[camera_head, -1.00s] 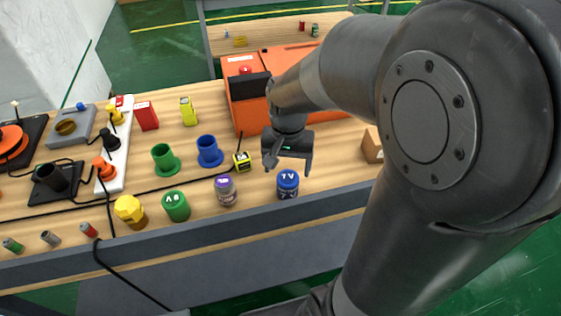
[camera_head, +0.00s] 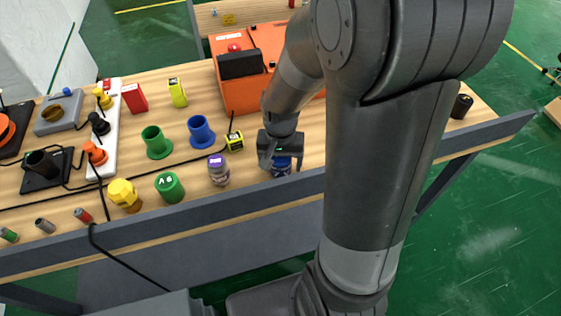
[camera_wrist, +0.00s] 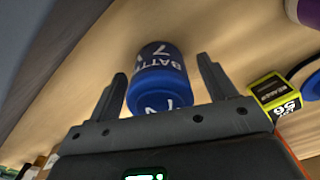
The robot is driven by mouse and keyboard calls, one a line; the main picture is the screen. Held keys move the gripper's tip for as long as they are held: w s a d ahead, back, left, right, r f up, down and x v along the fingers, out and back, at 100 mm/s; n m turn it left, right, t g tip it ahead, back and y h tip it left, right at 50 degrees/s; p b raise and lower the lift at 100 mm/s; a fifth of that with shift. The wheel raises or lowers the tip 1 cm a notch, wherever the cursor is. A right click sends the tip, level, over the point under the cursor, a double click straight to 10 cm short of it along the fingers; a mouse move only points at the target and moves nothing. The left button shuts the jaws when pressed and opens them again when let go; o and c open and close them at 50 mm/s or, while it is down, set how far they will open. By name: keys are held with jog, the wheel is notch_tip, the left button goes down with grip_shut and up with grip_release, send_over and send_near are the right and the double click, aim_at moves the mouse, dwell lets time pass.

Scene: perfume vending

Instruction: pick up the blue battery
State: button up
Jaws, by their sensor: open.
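The blue battery (camera_wrist: 160,85) stands on the wooden table. It has a dark blue body, a brighter blue cap and white lettering. In the head view the battery (camera_head: 281,171) is near the table's front edge, partly hidden by my gripper (camera_head: 280,160). In the wrist view my gripper (camera_wrist: 165,82) is open, with one finger on each side of the battery. Gaps show between the fingers and the battery, so they do not grip it.
A purple-capped can (camera_head: 218,172) and a small yellow box (camera_head: 235,142) stand left of my gripper. A blue cup (camera_head: 201,132) and green cup (camera_head: 157,143) stand farther left. An orange machine (camera_head: 245,95) stands behind. The table's grey front rail (camera_head: 200,211) runs close by.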

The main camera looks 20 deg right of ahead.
jog(key=shift+c, duration=0.6)
jog(key=c, duration=1.2)
jog(key=shift+r, duration=0.1)
